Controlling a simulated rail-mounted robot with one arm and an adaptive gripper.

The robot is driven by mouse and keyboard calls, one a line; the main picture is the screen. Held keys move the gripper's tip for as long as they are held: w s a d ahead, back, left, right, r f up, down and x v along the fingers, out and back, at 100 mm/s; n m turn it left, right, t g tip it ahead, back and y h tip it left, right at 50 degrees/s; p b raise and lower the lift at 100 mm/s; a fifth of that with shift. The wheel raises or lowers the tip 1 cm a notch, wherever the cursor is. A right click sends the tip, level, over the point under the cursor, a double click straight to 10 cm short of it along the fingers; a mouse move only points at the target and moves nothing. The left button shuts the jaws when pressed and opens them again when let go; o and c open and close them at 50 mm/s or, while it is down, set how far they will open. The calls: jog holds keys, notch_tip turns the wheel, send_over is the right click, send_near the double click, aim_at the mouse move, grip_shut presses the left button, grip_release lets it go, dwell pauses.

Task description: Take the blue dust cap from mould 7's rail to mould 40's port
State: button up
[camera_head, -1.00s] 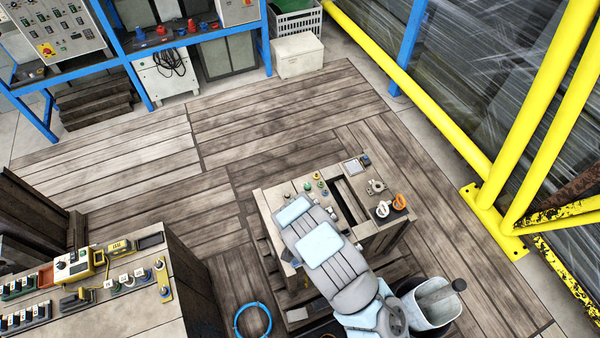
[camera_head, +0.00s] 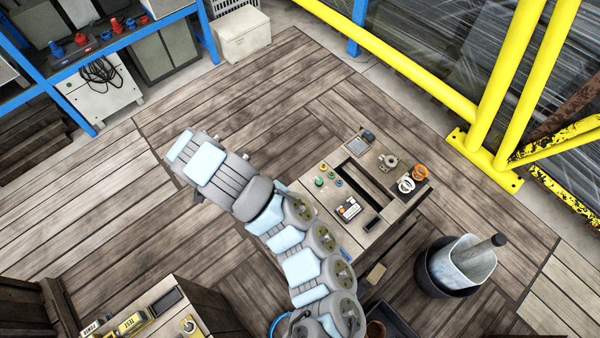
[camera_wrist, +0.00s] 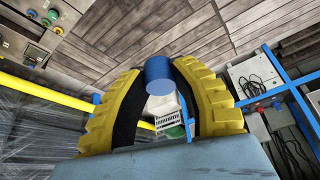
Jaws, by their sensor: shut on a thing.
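The blue dust cap (camera_wrist: 158,74) shows as a plain blue cylinder in the wrist view. My gripper (camera_wrist: 159,72) has ribbed yellow fingers with dark inner pads, and their tips are shut on the cap from both sides. The cap is held in the air above the plank floor. In the head view my arm reaches up and left over open floor; its links hide the fingers and the cap. I cannot make out which things are mould 7's rail or mould 40's port.
A blue shelf rack (camera_head: 100,50) at the upper left bears red and blue fittings (camera_head: 80,41). A wooden bench (camera_head: 335,215) with small parts stands right of my arm, a bucket (camera_head: 462,262) beyond it. A yellow guard rail (camera_head: 430,85) runs along the right. The plank floor between is clear.

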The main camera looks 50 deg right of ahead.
jog(key=d+f+m+g+h+b, duration=0.1)
jog(key=d+f+m+b, duration=0.5)
jog(key=d, duration=0.8)
jog(key=m+g+b, duration=0.4)
jog(key=m+b, duration=0.6)
jog(key=b, duration=1.3)
send_over(340, 181)
jog(key=f, duration=1.9)
jog(key=w+f, duration=0.1)
jog(key=f, duration=0.9)
jog(key=shift+a+f, duration=0.15)
jog(key=shift+f, duration=0.15)
jog(key=shift+s+f+m, duration=0.3)
jog(key=shift+s+f, duration=0.05)
jog(key=shift+s, duration=0.05)
jog(key=shift+f+b, duration=1.65)
jog(key=shift+f, duration=0.75)
jog(key=shift+f+b, duration=0.55)
jog(key=shift+f, duration=0.5)
